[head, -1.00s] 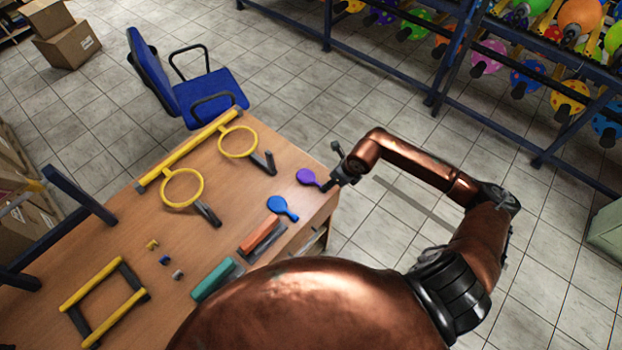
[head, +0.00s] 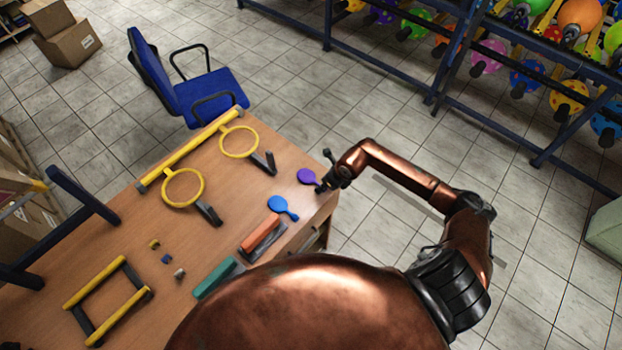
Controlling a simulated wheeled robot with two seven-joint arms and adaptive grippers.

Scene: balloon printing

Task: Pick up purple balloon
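The purple balloon (head: 307,176) lies flat near the right edge of the wooden table (head: 225,215), its neck pointing toward my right gripper. My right gripper (head: 323,171) comes in from the right, at the table's edge beside the balloon. Its two dark fingers look spread apart, one toward the back and one close to the balloon's neck. Whether that finger touches the neck is too small to tell. The balloon still lies on the table. My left gripper is not in view.
A blue balloon (head: 281,205) lies just in front of the purple one. Orange (head: 261,233) and teal (head: 214,277) blocks lie nearer me. A yellow ring frame (head: 183,188) stands at the back. A blue chair (head: 207,95) is behind the table.

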